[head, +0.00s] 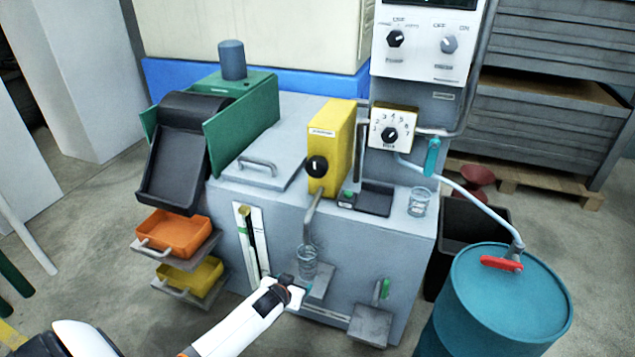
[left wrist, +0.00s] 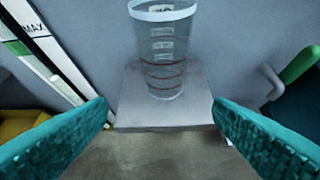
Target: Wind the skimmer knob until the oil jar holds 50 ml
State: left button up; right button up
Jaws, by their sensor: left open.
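The yellow skimmer box (head: 333,140) stands on top of the grey machine, with a black knob (head: 317,167) on its front. A spout (head: 309,215) runs down from it to the clear oil jar (head: 308,262). In the left wrist view the jar (left wrist: 165,50) stands upright on a small grey shelf (left wrist: 160,115), with a white rim, scale labels and red lines; its oil level is hard to tell. My left gripper (head: 294,288) is open and empty just in front of the jar. Its teal fingers (left wrist: 161,105) are apart, on either side of the shelf's front. My right gripper is out of view.
A second clear beaker (head: 418,201) stands on the machine top by a black tray (head: 366,198). A numbered dial (head: 390,134) is behind. Orange (head: 174,233) and yellow (head: 190,277) drawers stick out left; a blue drum (head: 500,300) stands right.

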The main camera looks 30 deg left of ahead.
pick_arm(q)
jog(key=w+a+r+n+t+y+b, duration=0.15)
jog(key=w+r+t+b, duration=0.45)
jog(key=r, duration=0.6)
jog(key=n+t+b, duration=0.1)
jog(key=b, duration=0.3)
send_near(314, 169)
jog(key=b+x, duration=0.1)
jog(key=x, duration=1)
jog(key=shift+w+a, duration=0.1)
jog(key=shift+w, duration=0.4)
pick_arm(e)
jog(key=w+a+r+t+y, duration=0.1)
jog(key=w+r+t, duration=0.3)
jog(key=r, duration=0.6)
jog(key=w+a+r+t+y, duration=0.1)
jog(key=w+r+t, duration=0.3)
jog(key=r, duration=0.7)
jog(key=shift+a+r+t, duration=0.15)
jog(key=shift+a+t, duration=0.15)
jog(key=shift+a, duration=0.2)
